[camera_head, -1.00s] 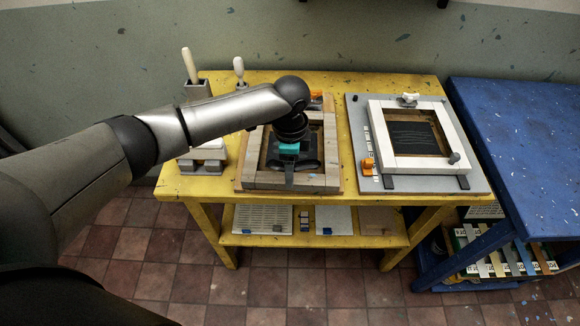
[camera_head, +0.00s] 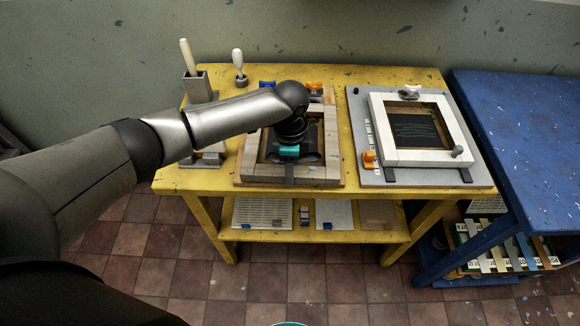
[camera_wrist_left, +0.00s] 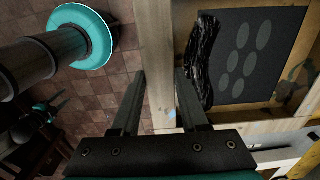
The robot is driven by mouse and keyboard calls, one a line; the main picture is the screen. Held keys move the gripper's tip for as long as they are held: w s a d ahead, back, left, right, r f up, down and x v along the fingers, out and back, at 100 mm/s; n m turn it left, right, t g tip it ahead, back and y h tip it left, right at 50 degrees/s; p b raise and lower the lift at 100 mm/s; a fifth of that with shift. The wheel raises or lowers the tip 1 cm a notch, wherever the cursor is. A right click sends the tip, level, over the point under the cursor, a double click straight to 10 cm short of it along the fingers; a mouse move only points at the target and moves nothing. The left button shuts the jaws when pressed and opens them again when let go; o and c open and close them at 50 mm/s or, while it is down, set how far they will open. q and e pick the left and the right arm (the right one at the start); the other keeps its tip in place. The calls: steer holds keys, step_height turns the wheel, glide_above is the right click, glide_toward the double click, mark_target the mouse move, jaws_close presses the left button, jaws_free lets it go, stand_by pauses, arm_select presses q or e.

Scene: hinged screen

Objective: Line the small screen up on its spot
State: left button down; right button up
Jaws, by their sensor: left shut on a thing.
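The small screen is a pale wooden frame (camera_head: 322,135) on a brown board at the left half of the yellow table. My left gripper (camera_head: 289,172) is over its front rail. In the left wrist view my left gripper (camera_wrist_left: 160,80) has one finger on each side of a wooden rail (camera_wrist_left: 157,45) and is shut on it. Inside the frame, a dark panel with pale ovals (camera_wrist_left: 245,55) and a crumpled black strip (camera_wrist_left: 203,60) show. My arm hides much of the frame in the head view. A dark, teal-trimmed part of mine at the wrist view's left may be my right gripper.
A white-framed screen (camera_head: 455,125) lies on a grey board (camera_head: 366,105) to the right. Orange (camera_head: 313,87) and blue (camera_head: 267,84) clamps stand behind the wooden frame. Grey holders with pale-handled tools (camera_head: 186,58) stand at back left. A blue table (camera_head: 520,140) is at right.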

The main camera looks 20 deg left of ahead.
arm_select(q)
steer(key=shift+w+a+b, duration=0.3)
steer(key=shift+w+b, duration=0.35)
steer(key=shift+w, duration=0.2)
steer(key=shift+w+a+b, duration=0.3)
steer(key=shift+w+b, duration=0.4)
steer(key=shift+w, duration=0.2)
steer(key=shift+w+a+b, duration=0.3)
steer(key=shift+w+b, duration=0.35)
steer(key=shift+w, duration=0.2)
stand_by(0.7)
steer(key=shift+c, duration=1.8)
jaws_free()
steer(key=shift+s, duration=0.1)
steer(key=shift+c, duration=0.4)
steer(key=shift+r, duration=0.1)
step_height(320, 180, up, 7)
steer(key=p, duration=0.7)
steer(key=shift+p, duration=0.4)
